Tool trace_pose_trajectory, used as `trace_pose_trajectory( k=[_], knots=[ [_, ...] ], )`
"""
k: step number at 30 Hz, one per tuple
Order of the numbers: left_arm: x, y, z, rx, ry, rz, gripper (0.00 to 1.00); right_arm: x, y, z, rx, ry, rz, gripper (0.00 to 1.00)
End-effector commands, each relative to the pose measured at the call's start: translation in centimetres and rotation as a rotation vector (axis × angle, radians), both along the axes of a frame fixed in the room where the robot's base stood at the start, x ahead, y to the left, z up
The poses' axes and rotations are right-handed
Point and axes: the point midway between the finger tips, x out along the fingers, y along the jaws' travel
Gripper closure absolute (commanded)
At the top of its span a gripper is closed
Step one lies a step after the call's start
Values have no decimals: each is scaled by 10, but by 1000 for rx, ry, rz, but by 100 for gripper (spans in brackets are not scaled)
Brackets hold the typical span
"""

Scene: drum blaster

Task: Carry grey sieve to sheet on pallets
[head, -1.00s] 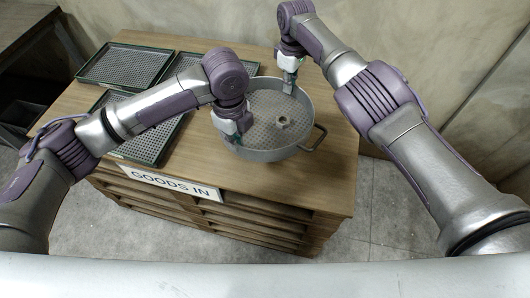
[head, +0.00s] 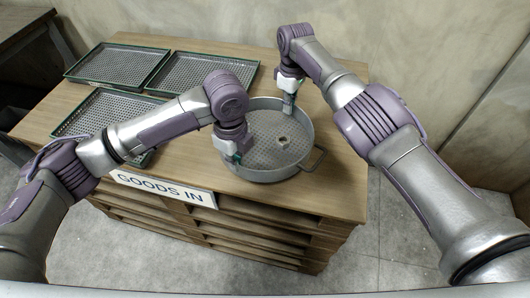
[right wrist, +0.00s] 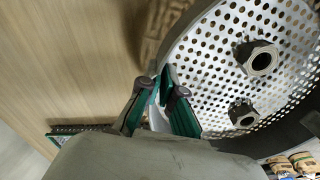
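The grey sieve (head: 262,172) is a round, shallow pan with a perforated bottom and loop handles, over the wooden top (head: 335,195) of the pallet stack. Its perforated bottom also shows in the right wrist view (right wrist: 215,75). My left gripper (head: 236,157) is at its left rim, fingertips partly hidden, and appears shut on it. My right gripper (head: 288,110) is at the far rim. In the right wrist view its green-padded fingers (right wrist: 156,105) straddle the sieve's wall. I cannot tell whether the sieve touches the sheet.
Metal nuts lie in the sieve, one showing in the head view (head: 283,142). Green-rimmed perforated trays (head: 118,64) fill the back left of the top. A "GOODS IN" sign (head: 163,188) is on the front edge. Bare sheet lies right of the sieve; a wall stands behind.

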Motion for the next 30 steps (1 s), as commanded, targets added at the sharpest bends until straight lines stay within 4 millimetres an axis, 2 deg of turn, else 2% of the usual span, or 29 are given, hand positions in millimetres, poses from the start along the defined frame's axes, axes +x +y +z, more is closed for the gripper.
trace_pose_trajectory(
  k=[8, 29, 30],
  knots=[
    [-1, 0, -7, 2, 3, -1, 100, 2, -2, -6, -3, -5, -1, 100],
    [-1, 0, -52, 2, 3, -1, 100, 2, -2, -50, -3, -5, -1, 100],
    [-1, 1, -50, 3, 4, -1, 93, 1, -2, -49, -3, -4, -2, 93]
  ],
)
